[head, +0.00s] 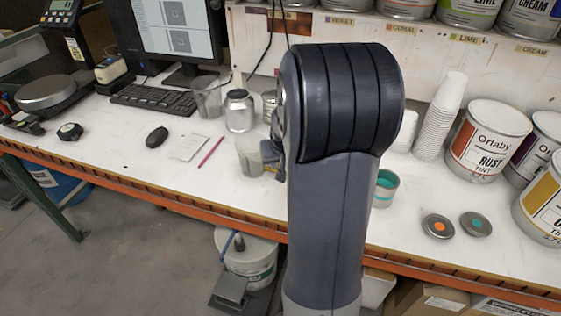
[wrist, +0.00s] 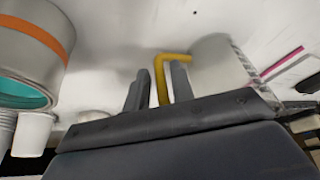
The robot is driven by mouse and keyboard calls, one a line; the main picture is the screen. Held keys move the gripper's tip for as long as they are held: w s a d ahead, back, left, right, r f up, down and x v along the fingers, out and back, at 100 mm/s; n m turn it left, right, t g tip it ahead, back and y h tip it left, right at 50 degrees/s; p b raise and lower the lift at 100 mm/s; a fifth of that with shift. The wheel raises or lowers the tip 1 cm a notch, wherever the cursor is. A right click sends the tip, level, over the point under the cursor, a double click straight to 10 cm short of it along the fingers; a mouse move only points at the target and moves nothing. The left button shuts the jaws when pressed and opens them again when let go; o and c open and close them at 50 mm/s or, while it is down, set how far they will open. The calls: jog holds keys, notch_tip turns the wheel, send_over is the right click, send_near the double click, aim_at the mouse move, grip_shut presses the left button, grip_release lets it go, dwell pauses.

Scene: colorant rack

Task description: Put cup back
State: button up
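A pale translucent cup (head: 250,157) stands on the white bench, just left of my arm. In the wrist view the cup (wrist: 215,62) has a bent yellow handle (wrist: 161,80). My gripper (wrist: 160,85) has one finger on each side of this handle, with a narrow gap visible on the left side, so it looks open around it. In the head view my gripper (head: 272,158) is at the cup's right side, mostly hidden behind my arm. A stack of white cups (head: 440,115) stands on the right of the bench.
An open tin with teal inside (head: 387,187) stands right of my arm, near two lids (head: 438,227). Paint cans (head: 487,140) fill the right. A metal can (head: 239,110) and another clear cup (head: 208,100) stand behind the cup. A pink pencil (head: 211,151) lies left.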

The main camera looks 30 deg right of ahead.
jog(key=shift+o, duration=0.6)
jog(key=shift+s+r, duration=0.1)
jog(key=shift+r, duration=0.45)
jog(key=v, duration=1.1)
jog(key=shift+s, duration=0.15)
